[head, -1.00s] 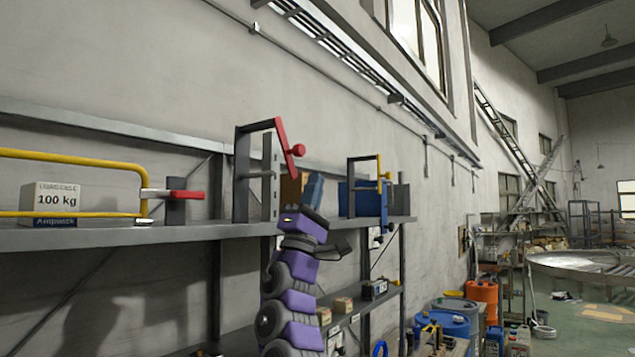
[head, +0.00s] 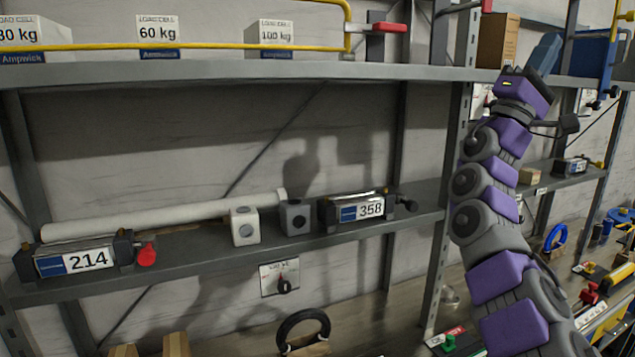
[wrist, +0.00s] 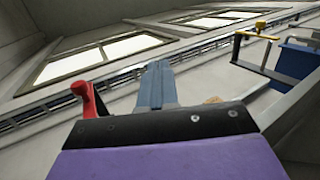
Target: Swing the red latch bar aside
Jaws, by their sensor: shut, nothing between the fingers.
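A red bar (head: 487,5) with a round knob is cut off at the top edge of the head view, on a grey frame (head: 440,28) on the upper shelf. In the wrist view the red bar (wrist: 90,99) with its knob stands to the left of my gripper (wrist: 157,84), apart from the fingers. My gripper's blue-grey fingers are shut and empty. In the head view my gripper (head: 545,52) is beside a brown box (head: 497,40), right of the red bar. A second red handle (head: 388,27) sits at the end of a yellow rail, left of the frame.
The upper shelf (head: 230,73) holds several weight boxes behind the yellow rail (head: 200,46). A blue holder (head: 590,55) stands right of my gripper; the wrist view shows a yellow-topped frame (wrist: 262,38) there. The lower shelf holds instruments, a white tube (head: 150,216) and blocks.

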